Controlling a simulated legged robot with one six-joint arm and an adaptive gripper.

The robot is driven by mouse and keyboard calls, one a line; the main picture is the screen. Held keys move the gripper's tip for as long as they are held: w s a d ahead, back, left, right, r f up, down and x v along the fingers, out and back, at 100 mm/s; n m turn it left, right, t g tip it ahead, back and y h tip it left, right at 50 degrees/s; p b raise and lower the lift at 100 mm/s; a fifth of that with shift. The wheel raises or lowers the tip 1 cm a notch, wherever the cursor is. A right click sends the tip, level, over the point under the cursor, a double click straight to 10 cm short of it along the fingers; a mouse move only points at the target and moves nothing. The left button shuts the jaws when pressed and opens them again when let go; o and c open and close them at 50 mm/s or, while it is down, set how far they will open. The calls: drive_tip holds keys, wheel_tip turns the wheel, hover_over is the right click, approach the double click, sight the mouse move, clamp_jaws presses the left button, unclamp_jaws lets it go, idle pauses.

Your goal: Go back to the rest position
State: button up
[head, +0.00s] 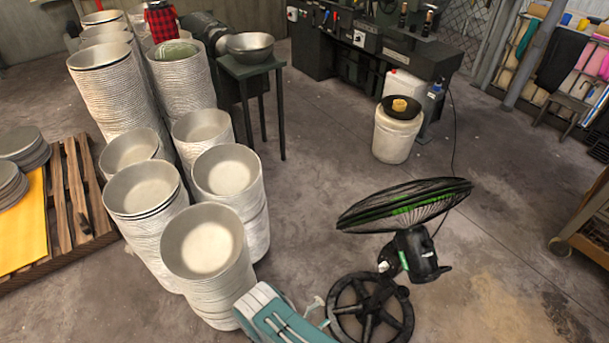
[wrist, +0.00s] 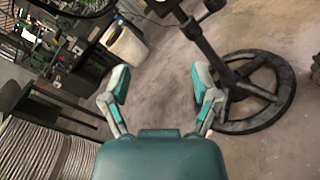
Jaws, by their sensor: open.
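My gripper (wrist: 160,88) shows in the wrist view with its two teal and grey fingers spread wide apart. Nothing is between the fingers; bare concrete floor shows through the gap. In the head view a teal part of my arm is at the bottom centre, between the nearest stack of bowls and the fan base; the fingertips are not clear there. A single metal bowl (head: 250,46) sits on a small dark green table (head: 252,68), far from my gripper.
Tall stacks of metal bowls (head: 208,248) stand close on the left. A black floor fan (head: 405,205) stands close on the right; its round base (wrist: 252,92) is beside my right finger. A white bucket (head: 397,135) stands farther back. The middle floor is open.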

drive_tip(key=w+r+m+g, duration=0.3)
drive_tip(key=w+r+g, duration=0.1)
drive_tip(key=r, duration=0.5)
drive_tip(key=w+r+m+g, duration=0.3)
drive_tip(key=w+r, duration=0.1)
drive_tip(key=r, duration=0.4)
drive_tip(key=d+r+m+g+y, duration=0.2)
drive_tip(key=r+m, duration=0.1)
drive_tip(key=r, duration=0.7)
drive_tip(key=d+r+m+g+y, duration=0.2)
drive_tip(key=r, duration=0.7)
drive_tip(key=s+d+r+m+y, duration=0.2)
drive_tip(key=s+d+r+y, duration=0.15)
drive_tip(key=r, duration=0.35)
drive_tip(key=s+d+r+m+y, duration=0.15)
drive_tip(key=s+r, duration=0.25)
drive_tip(key=r, duration=0.4)
drive_tip(key=s+r+m+t+y, duration=0.1)
drive_tip(key=s+r+t+y, duration=0.1)
drive_tip(key=s, duration=0.5)
drive_tip(key=s+d+r+m+t+y, duration=0.1)
drive_tip(key=s+r+t+y, duration=0.2)
drive_tip(key=s+r, duration=0.3)
drive_tip(key=shift+s+d+r+m+t+y, duration=0.3)
drive_tip(key=shift+s+r+m+t, duration=0.1)
drive_tip(key=shift+t, duration=0.1)
drive_tip(key=shift+d, duration=0.1)
